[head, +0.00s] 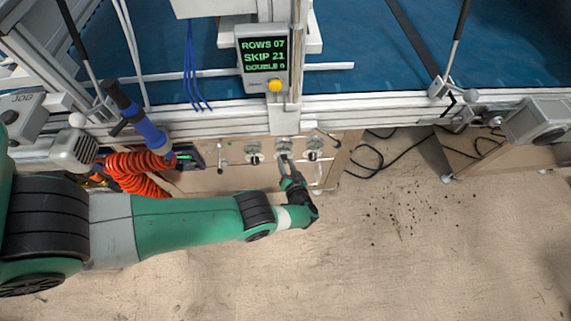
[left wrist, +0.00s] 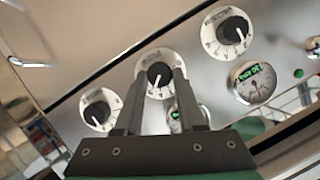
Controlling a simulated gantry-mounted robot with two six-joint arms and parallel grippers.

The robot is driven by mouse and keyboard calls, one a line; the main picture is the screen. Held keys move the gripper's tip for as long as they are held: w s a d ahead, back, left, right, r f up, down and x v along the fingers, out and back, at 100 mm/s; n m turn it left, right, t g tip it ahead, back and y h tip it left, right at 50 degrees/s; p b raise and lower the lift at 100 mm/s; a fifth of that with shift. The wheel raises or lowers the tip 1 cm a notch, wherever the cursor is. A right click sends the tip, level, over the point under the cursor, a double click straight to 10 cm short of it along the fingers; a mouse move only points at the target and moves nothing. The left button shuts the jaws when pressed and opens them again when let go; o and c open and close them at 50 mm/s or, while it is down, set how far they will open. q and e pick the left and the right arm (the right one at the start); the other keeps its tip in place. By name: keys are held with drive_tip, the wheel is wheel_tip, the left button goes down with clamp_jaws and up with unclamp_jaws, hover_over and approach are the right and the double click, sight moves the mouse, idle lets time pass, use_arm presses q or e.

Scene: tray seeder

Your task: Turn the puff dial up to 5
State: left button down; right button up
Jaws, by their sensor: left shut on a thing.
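Three black knobs on round white dials sit in a row on the panel: a left dial (left wrist: 98,120), a middle dial (left wrist: 153,93) and a right dial (left wrist: 207,35). Their lettering is too small to read, so I cannot tell by label which is the puff dial. My left gripper (left wrist: 160,70) is shut on the knob of the middle dial, one finger on each side. The knob's white mark points roughly downward in the left wrist view. In the head view my left gripper (head: 284,161) reaches the middle dial (head: 284,144) from below. My right gripper is out of view.
A display (head: 263,57) above reads ROWS 07, SKIP 21 and a DOUBLE line. A round gauge (left wrist: 255,83) and a green button (left wrist: 298,73) are near the dials. An orange coiled hose (head: 140,170) hangs left. The floor in front is open.

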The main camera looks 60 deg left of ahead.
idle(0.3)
use_arm(q)
drive_tip(key=c, duration=0.5)
unclamp_jaws()
drive_tip(key=shift+d+r, duration=0.2)
drive_tip(key=shift+d, duration=0.1)
drive_tip(key=p+v, duration=0.3)
drive_tip(key=v, duration=0.8)
drive_tip(key=shift+p, duration=0.4)
drive_tip(key=shift+f, duration=0.15)
